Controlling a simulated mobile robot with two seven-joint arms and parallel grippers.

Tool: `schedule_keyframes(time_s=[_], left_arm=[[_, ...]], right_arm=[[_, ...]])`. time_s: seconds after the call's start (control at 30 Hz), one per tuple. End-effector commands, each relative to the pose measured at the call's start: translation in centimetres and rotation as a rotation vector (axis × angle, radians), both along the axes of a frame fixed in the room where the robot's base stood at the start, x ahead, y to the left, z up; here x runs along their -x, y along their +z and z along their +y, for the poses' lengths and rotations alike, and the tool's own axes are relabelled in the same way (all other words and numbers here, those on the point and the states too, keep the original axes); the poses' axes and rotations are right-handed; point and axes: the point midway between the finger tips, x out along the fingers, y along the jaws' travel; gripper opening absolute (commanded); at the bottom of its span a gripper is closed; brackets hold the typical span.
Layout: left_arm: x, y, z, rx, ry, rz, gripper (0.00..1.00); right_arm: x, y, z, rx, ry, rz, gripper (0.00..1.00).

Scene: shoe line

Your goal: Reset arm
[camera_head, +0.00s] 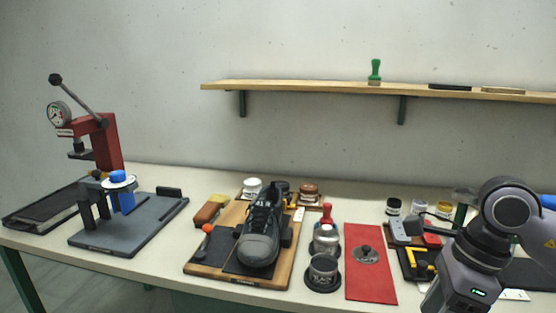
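My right arm (490,231) comes in from the right edge and bends down to the bottom edge. Its gripper fingers do not show. No part of my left arm or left gripper is in view. A dark grey shoe (259,242) stands on a wooden board (286,272) at the middle of the table, toe toward me. My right arm is well to the right of the shoe and covers part of the table's right end.
A red press (106,143) and a grey board (140,226) with a blue-topped fixture (120,190) stand at left. A wooden shelf (310,86) runs along the wall.

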Motion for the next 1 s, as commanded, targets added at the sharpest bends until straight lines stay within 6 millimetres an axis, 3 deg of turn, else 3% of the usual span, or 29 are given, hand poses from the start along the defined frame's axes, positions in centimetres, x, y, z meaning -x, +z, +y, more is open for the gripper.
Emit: schedule_keyframes(time_s=[0.1, 0.23, 0.4, 0.5, 0.63, 0.77, 0.87, 1.0], left_arm=[[0.0, 0.0, 0.0, 0.000, 0.000, 0.000, 0.00], [-0.5, 0.3, 0.0, 0.000, 0.000, -0.010, 0.00], [-0.5, 0.3, 0.0, 0.001, 0.000, -0.011, 0.00], [-0.4, 0.3, 0.0, 0.001, 0.000, -0.010, 0.00], [-0.4, 0.3, 0.0, 0.000, 0.000, -0.009, 0.00], [-0.2, 0.3, 0.0, 0.000, 0.000, -0.006, 0.00], [-0.2, 0.2, 0.0, 0.000, 0.001, -0.005, 0.00], [-0.2, 0.2, 0.0, 0.000, 0.001, -0.005, 0.00]], right_arm=[[1.5, -1.9, 5.1, -0.239, 0.027, 0.089, 0.51], [3.5, -2.2, 10.6, -0.540, 0.007, 0.210, 0.51], [5.1, -0.4, 16.3, -0.988, -0.135, 0.424, 0.51], [4.8, 1.2, 17.8, -1.244, -0.284, 0.567, 0.51], [3.0, 2.1, 17.8, -1.542, -0.551, 0.759, 0.51], [0.3, 0.7, 15.7, -1.790, -0.896, 0.955, 0.51], [-1.5, -2.4, 13.3, -1.932, -1.213, 1.102, 0.51], [-1.9, -9.8, 9.4, -2.042, -1.730, 1.292, 0.51]])
